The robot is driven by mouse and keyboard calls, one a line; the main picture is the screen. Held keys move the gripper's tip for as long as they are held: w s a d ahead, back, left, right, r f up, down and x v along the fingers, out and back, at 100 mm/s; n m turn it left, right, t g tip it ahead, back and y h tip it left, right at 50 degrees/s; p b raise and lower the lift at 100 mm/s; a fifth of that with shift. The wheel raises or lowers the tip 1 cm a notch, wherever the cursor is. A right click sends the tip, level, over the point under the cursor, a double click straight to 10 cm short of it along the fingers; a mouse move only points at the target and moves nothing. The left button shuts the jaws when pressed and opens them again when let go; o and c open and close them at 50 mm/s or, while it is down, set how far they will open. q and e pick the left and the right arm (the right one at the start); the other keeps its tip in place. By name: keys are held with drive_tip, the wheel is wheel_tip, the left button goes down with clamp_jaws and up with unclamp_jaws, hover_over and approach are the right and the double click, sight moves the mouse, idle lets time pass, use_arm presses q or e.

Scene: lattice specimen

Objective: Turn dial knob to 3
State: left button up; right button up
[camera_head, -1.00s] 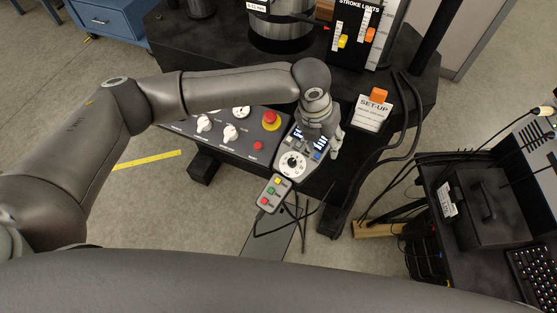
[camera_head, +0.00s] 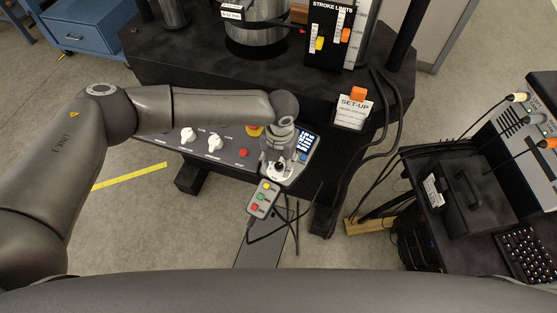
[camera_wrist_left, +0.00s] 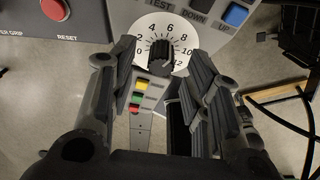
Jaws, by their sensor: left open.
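The dial is a white round plate (camera_wrist_left: 141,51) with black numbers from 0 to 12 and a black knob (camera_wrist_left: 161,54) at its middle. In the left wrist view, my left gripper (camera_wrist_left: 160,68) is open, with one dark finger on each side of the knob. I cannot tell whether the fingers touch it, nor which number the knob points at. In the head view, my left gripper (camera_head: 279,163) comes down over the dial and hides most of it. My right gripper is not in view.
Beside the dial are a blue button (camera_wrist_left: 236,15), a red button (camera_wrist_left: 54,9) and a lit display (camera_head: 305,142). White knobs (camera_head: 214,143) stand on the panel to the left. A pendant (camera_head: 262,199) with coloured buttons hangs just below. Black cables (camera_head: 388,110) run at the right.

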use_arm(q)
drive_tip(key=shift+f, duration=0.55)
clamp_jaws()
drive_tip(key=shift+n, duration=0.3)
